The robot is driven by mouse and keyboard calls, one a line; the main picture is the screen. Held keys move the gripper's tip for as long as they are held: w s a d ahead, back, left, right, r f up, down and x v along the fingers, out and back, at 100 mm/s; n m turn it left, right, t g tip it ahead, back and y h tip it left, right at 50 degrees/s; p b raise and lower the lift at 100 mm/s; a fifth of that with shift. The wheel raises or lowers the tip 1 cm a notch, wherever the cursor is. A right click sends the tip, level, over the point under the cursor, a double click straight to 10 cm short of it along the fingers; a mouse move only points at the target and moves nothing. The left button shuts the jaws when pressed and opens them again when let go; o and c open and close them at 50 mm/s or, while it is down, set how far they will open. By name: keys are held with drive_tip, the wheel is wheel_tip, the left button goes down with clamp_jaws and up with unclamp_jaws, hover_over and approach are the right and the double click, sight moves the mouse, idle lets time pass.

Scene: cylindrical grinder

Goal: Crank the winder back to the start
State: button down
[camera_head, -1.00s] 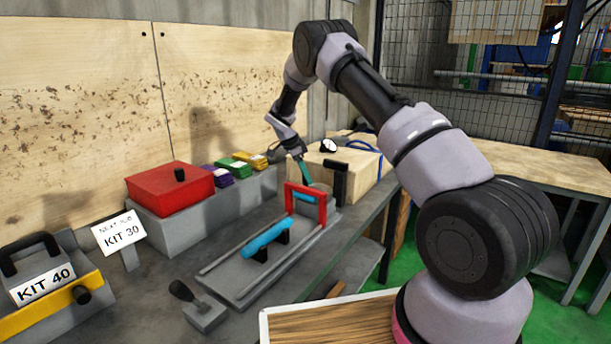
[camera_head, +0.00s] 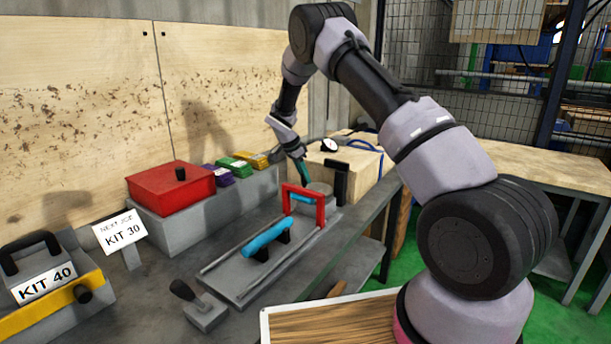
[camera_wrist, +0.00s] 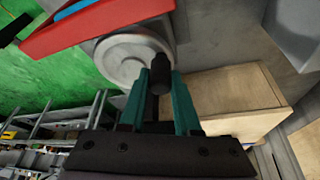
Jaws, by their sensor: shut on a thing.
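The winder shows in the wrist view as a round grey wheel (camera_wrist: 118,62) with an upright black crank knob (camera_wrist: 160,70) near its rim. My gripper (camera_wrist: 160,82) has its two teal fingers closed around this knob. In the head view, my gripper (camera_head: 305,175) points down at the grey wheel (camera_head: 319,187) at the far end of the grey slide bed (camera_head: 225,268). A red frame (camera_head: 321,212) stands over the bed just in front of the wheel, and partly hides it. A blue cylinder (camera_head: 267,238) lies on black supports nearer the front.
A black post (camera_head: 340,183) and a wooden box (camera_head: 365,165) with a dial gauge (camera_head: 329,145) stand close beside the wheel. A red box (camera_head: 170,190) sits at left. A black-handled block (camera_head: 205,312) lies near the front.

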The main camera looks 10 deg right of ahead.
drive_tip(key=n, duration=0.1)
drive_tip(key=s+n+t, duration=0.1)
drive_tip(key=n, duration=0.2)
drive_tip(key=shift+s+a+n+t+y, duration=0.3)
drive_tip(key=shift+s+a+y, duration=0.05)
drive_tip(key=shift+s+y, duration=0.05)
drive_tip(key=shift+s+n+t+y, duration=0.25)
drive_tip(key=shift+s+n+y, duration=0.15)
drive_tip(key=shift+n, duration=0.65)
drive_tip(key=shift+s+n+t+y, duration=0.3)
drive_tip(key=shift+s+n, duration=0.15)
drive_tip(key=shift+n, duration=0.6)
drive_tip(key=c, duration=0.6)
unclamp_jaws()
drive_tip(key=shift+s, duration=0.1)
drive_tip(key=v, duration=1)
drive_tip(key=shift+s+r, duration=0.1)
drive_tip(key=shift+r, duration=0.3)
